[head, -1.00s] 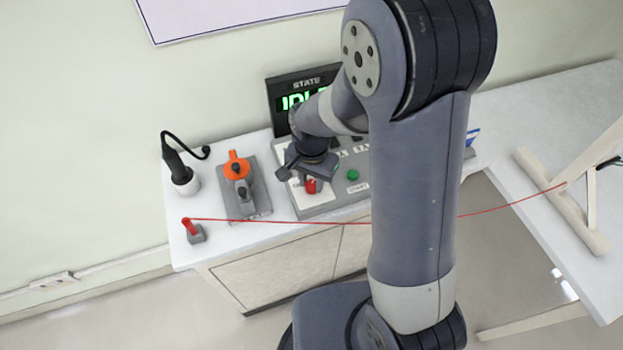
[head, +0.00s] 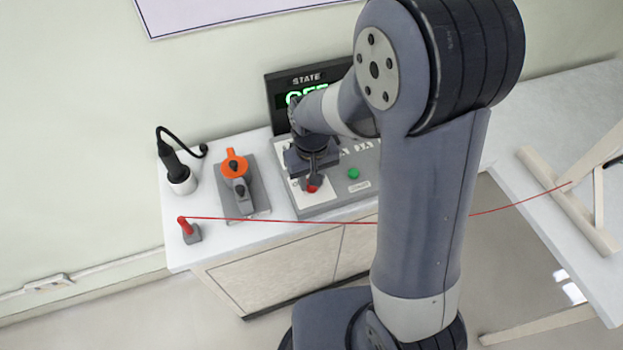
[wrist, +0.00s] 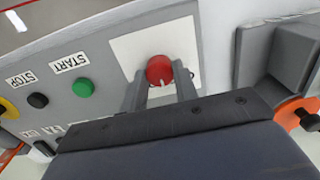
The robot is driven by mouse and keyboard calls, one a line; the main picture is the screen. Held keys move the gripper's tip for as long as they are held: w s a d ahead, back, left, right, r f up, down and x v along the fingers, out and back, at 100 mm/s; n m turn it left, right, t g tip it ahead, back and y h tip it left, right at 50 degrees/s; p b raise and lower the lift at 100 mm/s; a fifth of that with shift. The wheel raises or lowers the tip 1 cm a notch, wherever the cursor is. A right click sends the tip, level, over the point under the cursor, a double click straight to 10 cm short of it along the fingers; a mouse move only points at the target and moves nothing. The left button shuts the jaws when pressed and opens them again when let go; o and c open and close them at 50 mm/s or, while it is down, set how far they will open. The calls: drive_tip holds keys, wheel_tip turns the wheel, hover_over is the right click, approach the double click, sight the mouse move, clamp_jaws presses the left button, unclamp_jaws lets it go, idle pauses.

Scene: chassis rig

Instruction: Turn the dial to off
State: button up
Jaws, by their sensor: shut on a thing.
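The red dial (head: 312,188) sits on a white plate at the left of the grey control panel (head: 340,207). In the wrist view the dial (wrist: 160,70) shows a white mark on its lower edge. My gripper (head: 314,182) is over the dial, and its two fingers (wrist: 160,86) are closed on the dial's sides. The state display (head: 305,96) behind the panel shows green letters, partly hidden by my arm, that look like "OFF".
A green START button (head: 353,173) is right of the dial. An orange-handled device (head: 234,165), a black corded tool in a white holder (head: 182,180) and a red-topped post (head: 189,230) stand to the left. A red line (head: 270,221) runs from the post across the bench front.

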drive_tip(key=n, duration=0.4)
drive_tip(key=shift+n+b, duration=0.3)
drive_tip(key=shift+b, duration=0.1)
drive_tip(key=shift+n, duration=1.9)
drive_tip(key=o, duration=1)
drive_tip(key=shift+b, duration=0.3)
drive_tip(key=shift+c, duration=0.2)
wheel_tip(320, 180, up, 11)
drive_tip(key=shift+f, duration=0.15)
